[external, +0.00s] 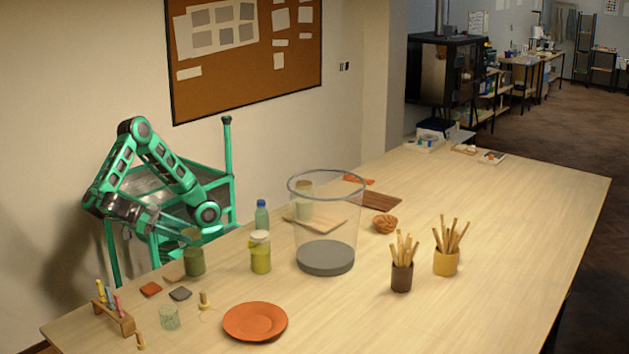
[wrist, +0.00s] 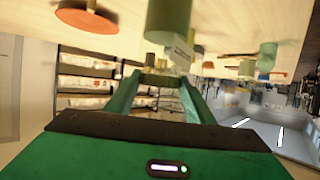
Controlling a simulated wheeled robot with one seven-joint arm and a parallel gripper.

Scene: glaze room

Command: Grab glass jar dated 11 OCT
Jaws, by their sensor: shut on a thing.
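A dark green glass jar (external: 194,262) stands at the table's near left side, by the wall. My gripper (external: 190,236) is at its upper part and shut on it. In the wrist view, which looks upside down, the green jar (wrist: 168,30) rises just beyond my fingertips (wrist: 163,76), with a pale label on it too blurred to read. A yellow-green jar with a white lid (external: 260,254) stands to its right. A third jar (external: 304,203) shows through the clear bin. I cannot read a date on any jar.
A clear bin with a grey bottom (external: 325,257) stands mid-table. An orange plate (external: 255,321), a small glass (external: 169,317) and a pen rack (external: 113,309) lie in front.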

